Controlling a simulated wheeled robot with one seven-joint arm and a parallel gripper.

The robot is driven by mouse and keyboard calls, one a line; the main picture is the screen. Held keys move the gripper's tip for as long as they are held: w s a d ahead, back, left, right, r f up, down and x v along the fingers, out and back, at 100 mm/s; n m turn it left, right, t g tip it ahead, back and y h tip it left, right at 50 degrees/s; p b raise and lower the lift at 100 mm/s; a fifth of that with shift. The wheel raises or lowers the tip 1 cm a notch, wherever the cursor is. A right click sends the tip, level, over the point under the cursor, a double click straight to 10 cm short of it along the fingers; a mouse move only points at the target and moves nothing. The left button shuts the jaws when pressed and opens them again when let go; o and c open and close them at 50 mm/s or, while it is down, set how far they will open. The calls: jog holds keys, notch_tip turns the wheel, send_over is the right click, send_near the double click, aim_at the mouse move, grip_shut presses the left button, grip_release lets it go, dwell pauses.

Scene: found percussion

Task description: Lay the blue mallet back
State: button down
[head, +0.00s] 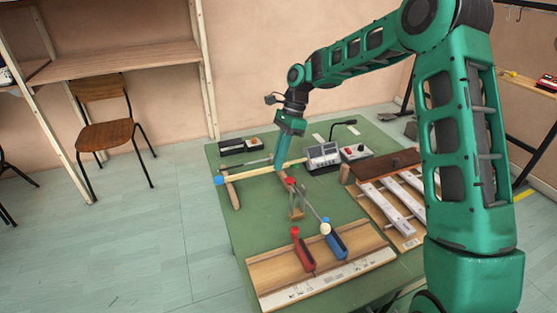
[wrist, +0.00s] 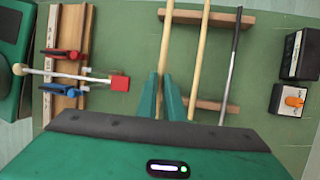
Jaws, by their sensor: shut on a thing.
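The blue mallet has a pale wooden handle and a blue head (head: 219,180), which sticks out past the left end of the rack in the head view. My gripper (head: 279,168) is shut on its handle; in the wrist view the fingers (wrist: 172,100) close around the leftmost pale handle (wrist: 165,50). The rack has two wooden bars, one at the left (head: 234,197) and one nearer the gripper. The handle passes over the bars; whether it touches them I cannot tell. The blue head is not visible in the wrist view.
Another pale stick (wrist: 199,55) and a dark rod (wrist: 232,60) lie across the bars beside the held handle. A red clamp (head: 303,250) and a blue clamp (head: 336,242) sit on a wooden board in front. Electronic boxes (head: 323,155) stand behind.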

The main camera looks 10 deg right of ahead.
jog(key=shift+f, duration=3.05)
jog(key=shift+f, duration=0.35)
jog(key=c, duration=1.8)
grip_release()
jog(key=v, duration=1)
jog(key=shift+w+d+r, duration=0.1)
jog(key=shift+w+r, duration=0.15)
jog(key=shift+r, duration=0.1)
